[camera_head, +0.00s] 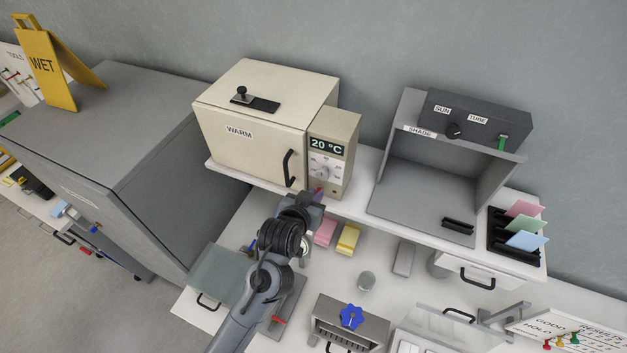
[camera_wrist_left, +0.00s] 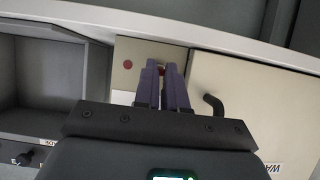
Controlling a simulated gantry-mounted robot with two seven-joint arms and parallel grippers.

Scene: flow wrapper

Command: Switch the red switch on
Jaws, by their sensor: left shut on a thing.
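The red switch (camera_head: 319,190) is low on the control panel of the beige WARM cabinet (camera_head: 250,130). Only a little red shows beside the fingertips of my left gripper (camera_head: 314,197). In the left wrist view, the purple fingers of the left gripper (camera_wrist_left: 163,72) reach the lower part of the panel and are closed together around the switch, which they mostly hide. Whether the switch is up or down cannot be seen. A round dark red spot (camera_wrist_left: 127,65) sits beside the fingers on the panel. The display (camera_head: 322,146) reads 20 °C. My right gripper is not in view.
The cabinet door's black handle (camera_head: 289,168) is close beside the fingers. A grey SHADE box (camera_head: 425,195) stands to the right on the shelf. Pink (camera_head: 325,232) and yellow (camera_head: 348,239) blocks lie on the bench below. A grey cabinet (camera_head: 110,150) stands at left.

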